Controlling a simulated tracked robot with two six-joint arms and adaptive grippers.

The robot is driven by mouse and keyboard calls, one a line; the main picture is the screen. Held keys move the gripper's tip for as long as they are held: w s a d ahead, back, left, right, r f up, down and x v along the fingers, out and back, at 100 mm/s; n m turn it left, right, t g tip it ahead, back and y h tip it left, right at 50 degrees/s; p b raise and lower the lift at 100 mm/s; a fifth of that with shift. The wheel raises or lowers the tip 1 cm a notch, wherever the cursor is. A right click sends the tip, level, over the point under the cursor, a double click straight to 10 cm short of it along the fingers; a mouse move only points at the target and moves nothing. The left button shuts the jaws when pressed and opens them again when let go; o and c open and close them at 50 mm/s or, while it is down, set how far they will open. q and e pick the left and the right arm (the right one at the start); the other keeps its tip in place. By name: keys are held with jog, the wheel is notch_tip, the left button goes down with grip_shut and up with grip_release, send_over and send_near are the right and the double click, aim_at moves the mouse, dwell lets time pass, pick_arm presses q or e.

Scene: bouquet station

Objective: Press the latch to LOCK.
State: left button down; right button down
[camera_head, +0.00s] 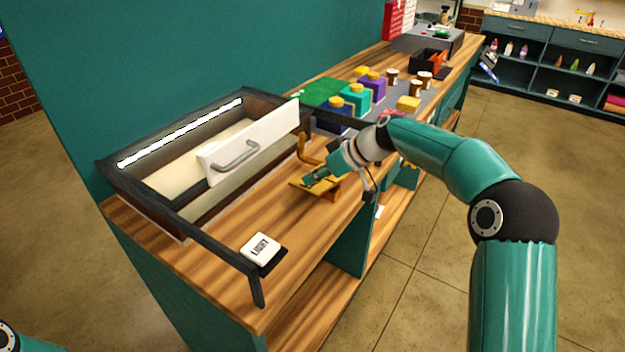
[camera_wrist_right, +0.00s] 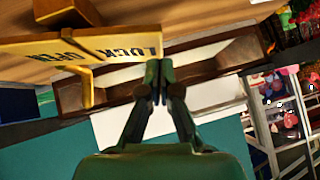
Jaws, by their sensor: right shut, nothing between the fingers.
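The latch assembly is yellow-gold. In the head view its raised lever (camera_head: 304,150) stands behind its flat plate (camera_head: 304,186). In the right wrist view the plate (camera_wrist_right: 110,49) reads LOCK and OPEN upside down, and a yellow arm (camera_wrist_right: 88,88) extends from it near the OPEN word. My right gripper (camera_head: 312,180) is at the plate in the head view. In the right wrist view its closed, empty fingertips (camera_wrist_right: 158,66) are close to the LOCK end. I cannot tell whether they touch it. My left gripper is out of view.
A white drawer front (camera_head: 250,143) with a grey handle stands inside a dark-framed case (camera_head: 190,227) left of the latch. A white LIGHT button (camera_head: 261,249) sits on the wooden counter (camera_head: 215,265). Coloured blocks (camera_head: 356,97) and small jars (camera_head: 392,77) stand farther along.

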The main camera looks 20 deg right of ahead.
jog(key=shift+s+a+f, duration=0.1)
jog(key=shift+f, duration=0.45)
